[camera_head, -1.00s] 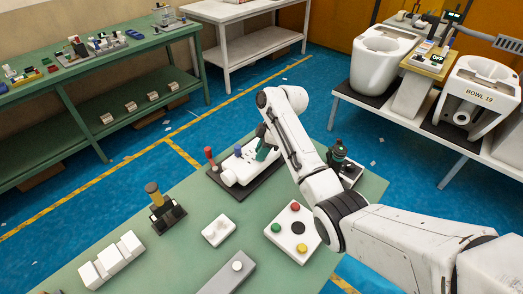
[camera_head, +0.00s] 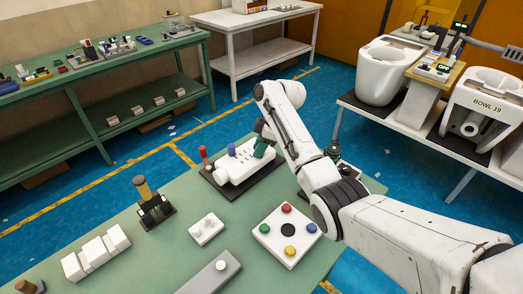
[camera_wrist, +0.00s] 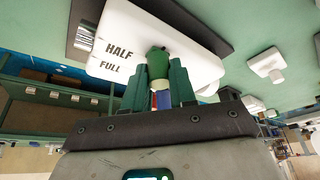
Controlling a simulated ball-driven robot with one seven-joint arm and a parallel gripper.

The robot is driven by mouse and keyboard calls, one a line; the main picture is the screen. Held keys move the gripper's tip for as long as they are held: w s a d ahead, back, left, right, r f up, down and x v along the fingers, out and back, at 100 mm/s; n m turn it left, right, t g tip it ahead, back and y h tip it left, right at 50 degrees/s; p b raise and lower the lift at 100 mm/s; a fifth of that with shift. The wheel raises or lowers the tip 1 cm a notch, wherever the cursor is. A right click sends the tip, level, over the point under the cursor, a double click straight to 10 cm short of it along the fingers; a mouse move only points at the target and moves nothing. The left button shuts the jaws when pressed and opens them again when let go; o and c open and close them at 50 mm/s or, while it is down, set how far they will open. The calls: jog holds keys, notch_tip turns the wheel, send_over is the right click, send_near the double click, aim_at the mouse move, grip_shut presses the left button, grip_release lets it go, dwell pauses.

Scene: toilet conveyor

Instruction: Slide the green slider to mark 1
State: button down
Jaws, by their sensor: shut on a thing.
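The slider unit is a white box (camera_head: 233,171) on a dark base on the green bench. It carries a red-topped lever, a blue-topped lever and, at its right end, my gripper (camera_head: 262,144). In the wrist view, the dark green fingers of my gripper (camera_wrist: 159,88) are shut on a green knob (camera_wrist: 158,63), the green slider, standing on the white box (camera_wrist: 200,62). The words HALF and FULL show on the box beside it. A mark 1 cannot be made out. In the head view, the fingers and arm largely hide the green slider.
A button box (camera_head: 289,252) with coloured buttons, a small white switch box (camera_head: 206,229), a grey block (camera_head: 212,275) and a black stand with a yellow-topped lever (camera_head: 146,190) share the bench. A dark device (camera_head: 334,152) stands partly behind my arm.

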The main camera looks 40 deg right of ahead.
jog(key=shift+d+r, duration=0.1)
jog(key=shift+d, duration=0.1)
jog(key=c, duration=0.9)
grip_release()
jog(key=shift+d, duration=0.1)
jog(key=b+v, duration=0.1)
jog(key=v, duration=0.9)
jog(key=shift+s+r, duration=0.1)
jog(key=shift+r, duration=0.25)
jog(key=shift+f, duration=0.1)
